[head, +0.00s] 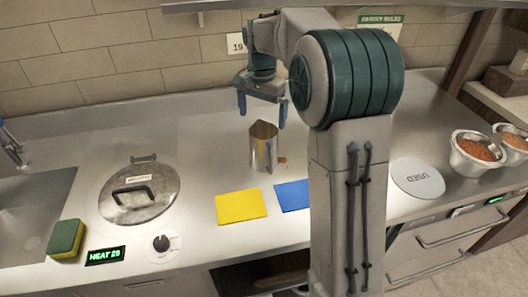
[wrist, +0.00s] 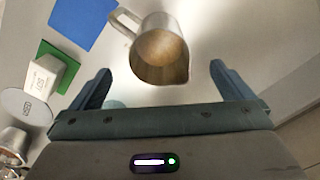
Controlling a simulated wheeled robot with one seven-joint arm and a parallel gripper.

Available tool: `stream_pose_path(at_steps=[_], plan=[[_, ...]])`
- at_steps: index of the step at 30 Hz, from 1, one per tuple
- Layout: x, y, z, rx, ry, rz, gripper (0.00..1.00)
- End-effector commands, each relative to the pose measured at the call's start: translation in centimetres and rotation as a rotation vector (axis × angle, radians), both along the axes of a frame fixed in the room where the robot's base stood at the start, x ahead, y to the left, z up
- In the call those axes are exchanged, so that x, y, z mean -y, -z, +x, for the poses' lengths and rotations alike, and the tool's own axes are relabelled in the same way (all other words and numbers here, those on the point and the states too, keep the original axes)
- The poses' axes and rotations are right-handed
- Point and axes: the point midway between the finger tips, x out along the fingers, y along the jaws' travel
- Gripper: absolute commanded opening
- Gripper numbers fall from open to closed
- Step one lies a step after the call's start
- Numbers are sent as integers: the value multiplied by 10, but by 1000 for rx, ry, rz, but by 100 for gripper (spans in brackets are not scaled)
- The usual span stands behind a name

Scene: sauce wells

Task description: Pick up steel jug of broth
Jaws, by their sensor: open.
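The steel jug (head: 263,148) stands upright on the steel counter in the head view, behind the yellow and blue cloths. In the wrist view the jug (wrist: 159,50) shows from above, with brownish broth inside, its handle at the upper left and its spout at the lower right. My gripper (head: 262,112) is open and empty, above and just behind the jug in the head view. In the wrist view its two blue fingers (wrist: 160,82) are spread wide, and the jug lies ahead between their lines, apart from both.
A yellow cloth (head: 241,207) and a blue cloth (head: 292,195) lie in front of the jug. A lidded well (head: 140,190) is at left, beside a sponge (head: 66,239). A white block (wrist: 47,74) stands on a green cloth (wrist: 69,57). Bowls of sauce (head: 478,150) stand at right.

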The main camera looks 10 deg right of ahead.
Motion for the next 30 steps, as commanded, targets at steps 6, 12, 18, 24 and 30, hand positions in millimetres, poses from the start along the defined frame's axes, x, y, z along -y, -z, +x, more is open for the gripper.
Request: stream_pose_path(at_steps=[6, 12, 18, 24, 30], plan=[[0, 36, -1, -1, -1, 0, 100], [0, 50, -1, -1, -2, 0, 100], [0, 79, -3, -4, -1, 1, 100], [0, 97, -3, 1, -2, 1, 100], [0, 98, -3, 1, -2, 0, 100]])
